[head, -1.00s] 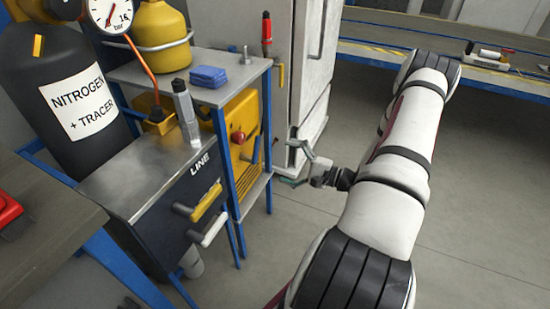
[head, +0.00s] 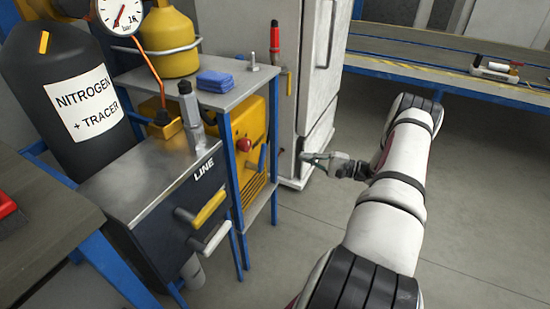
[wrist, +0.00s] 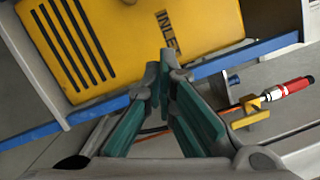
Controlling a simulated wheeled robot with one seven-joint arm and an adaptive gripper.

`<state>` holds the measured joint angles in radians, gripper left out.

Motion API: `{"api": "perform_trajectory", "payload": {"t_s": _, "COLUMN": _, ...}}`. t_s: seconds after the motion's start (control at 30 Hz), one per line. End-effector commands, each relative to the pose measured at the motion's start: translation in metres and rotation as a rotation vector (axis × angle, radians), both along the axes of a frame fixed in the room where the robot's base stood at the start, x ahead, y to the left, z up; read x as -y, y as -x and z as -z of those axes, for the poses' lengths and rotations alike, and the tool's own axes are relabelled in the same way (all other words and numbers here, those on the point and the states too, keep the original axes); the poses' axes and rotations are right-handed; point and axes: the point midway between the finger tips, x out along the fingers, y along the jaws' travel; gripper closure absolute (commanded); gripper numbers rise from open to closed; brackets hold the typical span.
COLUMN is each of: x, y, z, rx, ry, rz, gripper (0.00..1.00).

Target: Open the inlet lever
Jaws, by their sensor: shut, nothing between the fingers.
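The yellow machine (head: 252,125) stands under the shelf, with a red knob (head: 243,145) and a blue lever (head: 262,157) on its right side. In the wrist view, the yellow machine (wrist: 130,35) carries a partly hidden label (wrist: 167,32) reading "INLE". A small blue part (wrist: 234,80) beside it may be the lever's end; I cannot tell. My gripper (head: 306,157) is to the right of the lever in the head view, apart from it. In the wrist view, my gripper (wrist: 166,65) is shut and empty, its fingertips overlapping the machine's edge in the picture.
A blue-framed shelf (head: 230,98) surrounds the machine. A white cabinet (head: 305,70) stands behind my gripper. A red-topped valve (head: 275,45) is at the cabinet's side. The LINE box (head: 150,210) with yellow and white levers is at front left. Floor is free at right.

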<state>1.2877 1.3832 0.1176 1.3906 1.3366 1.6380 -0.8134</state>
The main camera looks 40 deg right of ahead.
Motion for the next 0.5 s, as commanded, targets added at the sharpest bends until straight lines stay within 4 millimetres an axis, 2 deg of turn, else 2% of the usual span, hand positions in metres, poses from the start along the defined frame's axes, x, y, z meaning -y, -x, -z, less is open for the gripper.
{"api": "perform_trajectory", "payload": {"t_s": 0.1, "x": 0.006, "y": -0.003, "z": 0.002, "rx": -0.001, "ry": 0.001, "rz": -0.025, "gripper": 1.0}}
{"api": "perform_trajectory", "payload": {"t_s": 0.23, "x": 0.003, "y": -0.009, "z": 0.001, "rx": -0.001, "ry": -0.001, "rz": -0.032, "gripper": 1.0}}
{"api": "perform_trajectory", "payload": {"t_s": 0.5, "x": -0.022, "y": -0.047, "z": -0.002, "rx": -0.001, "ry": -0.001, "rz": -0.033, "gripper": 1.0}}
